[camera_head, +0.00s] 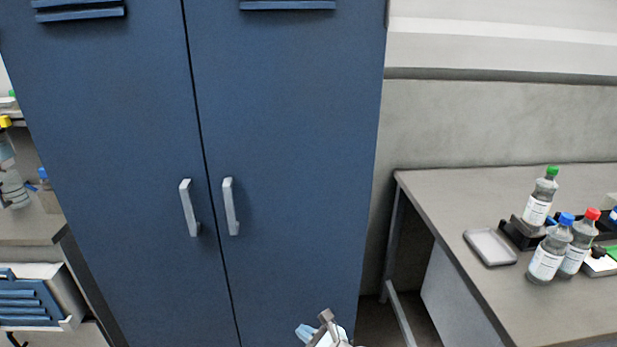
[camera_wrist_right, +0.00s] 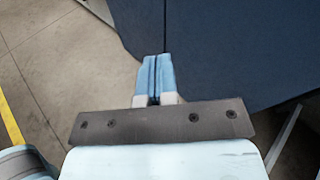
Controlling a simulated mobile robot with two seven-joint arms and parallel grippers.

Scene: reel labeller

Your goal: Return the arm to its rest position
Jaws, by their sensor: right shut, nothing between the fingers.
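My right gripper (camera_head: 305,333) shows at the bottom edge of the head view, in front of the blue cabinet (camera_head: 290,130). In the right wrist view my right gripper (camera_wrist_right: 158,58) has its two blue fingers together, with nothing between them. It points toward the cabinet's lower part (camera_wrist_right: 225,50) and the floor, and no contact with the cabinet can be made out. Most of the right arm is out of the head view. My left gripper is not in view.
The cabinet's two doors are shut, with two grey handles (camera_head: 231,206). A grey table (camera_head: 450,220) at right holds bottles (camera_head: 547,252) and a small tray (camera_head: 490,246). Shelving with bottles stands at left. Bare floor (camera_wrist_right: 60,70) with a yellow line shows in the wrist view.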

